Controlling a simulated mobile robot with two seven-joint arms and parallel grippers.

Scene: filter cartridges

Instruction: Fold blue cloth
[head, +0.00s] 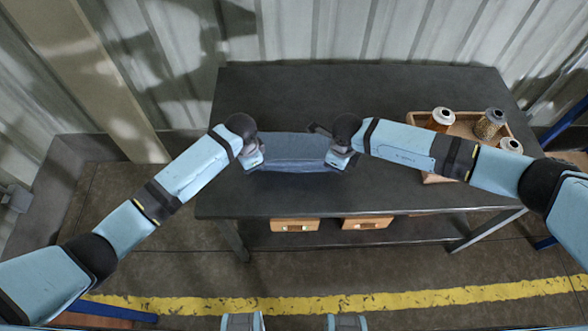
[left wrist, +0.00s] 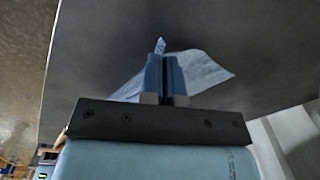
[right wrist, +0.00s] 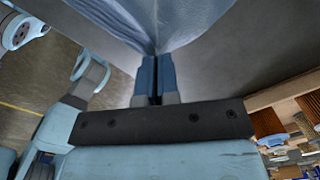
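The blue cloth (head: 292,150) is stretched between my two grippers over the middle of the dark table (head: 300,90). My left gripper (head: 256,160) is at the cloth's left end and my right gripper (head: 336,158) at its right end. In the left wrist view the left fingers (left wrist: 165,72) are closed together with the cloth (left wrist: 203,70) spreading out on both sides. In the right wrist view the right fingers (right wrist: 155,78) are closed on the gathered cloth (right wrist: 165,20). Whether the cloth's lower part touches the table is unclear.
A wooden tray (head: 425,118) with several filter cartridges (head: 490,122) stands at the right of the table, partly behind my right arm. Two wooden drawers or boxes (head: 295,225) sit on the shelf below. The table's back and front left are clear.

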